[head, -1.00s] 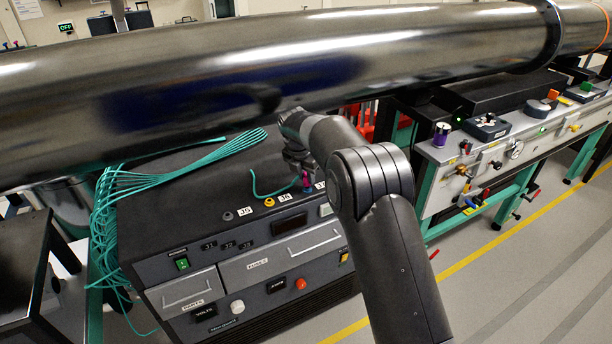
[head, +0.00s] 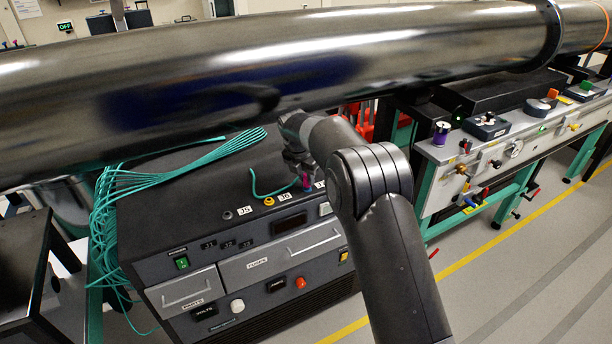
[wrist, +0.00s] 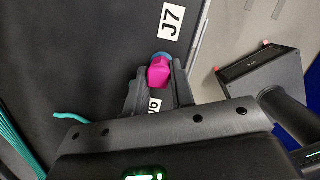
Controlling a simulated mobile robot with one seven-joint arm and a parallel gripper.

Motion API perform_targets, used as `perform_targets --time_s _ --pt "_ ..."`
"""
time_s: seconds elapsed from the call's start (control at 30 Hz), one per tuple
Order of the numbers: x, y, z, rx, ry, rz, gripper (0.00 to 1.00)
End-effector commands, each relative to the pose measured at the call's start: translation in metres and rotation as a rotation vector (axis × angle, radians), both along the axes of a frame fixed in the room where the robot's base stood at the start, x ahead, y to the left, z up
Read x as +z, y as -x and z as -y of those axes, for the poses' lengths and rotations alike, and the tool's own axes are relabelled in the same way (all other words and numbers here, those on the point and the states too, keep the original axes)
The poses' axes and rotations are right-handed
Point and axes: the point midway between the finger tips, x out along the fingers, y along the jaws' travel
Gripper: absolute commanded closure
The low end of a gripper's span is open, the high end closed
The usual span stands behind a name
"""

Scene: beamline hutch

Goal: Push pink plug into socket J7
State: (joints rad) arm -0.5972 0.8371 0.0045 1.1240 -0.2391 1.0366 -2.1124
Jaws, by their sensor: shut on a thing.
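The pink plug (wrist: 159,72) is between the fingertips of my gripper (wrist: 160,68), which is shut on it. In the head view the plug (head: 306,181) shows as a small pink piece below my gripper (head: 301,168), over the top of the dark cabinet. A blue ring (wrist: 162,57) shows at the plug's far end, close to the J7 label (wrist: 172,21). The plug covers most of this ring, so I cannot tell how deep it sits. A second label (wrist: 154,105) is partly hidden between the fingers.
The dark cabinet (head: 150,230) has a yellow socket (head: 269,202) by label J6 and a dark socket (head: 228,215) by label J5. A teal cable (head: 262,190) curves near the plug. A large metal pipe (head: 200,75) crosses above. A dark box (wrist: 262,75) stands at right.

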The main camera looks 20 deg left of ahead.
Motion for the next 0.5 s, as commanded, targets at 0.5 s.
perform_targets --time_s 0.5 --pt "-0.0023 -0.0001 0.0000 0.000 0.000 0.000 0.66"
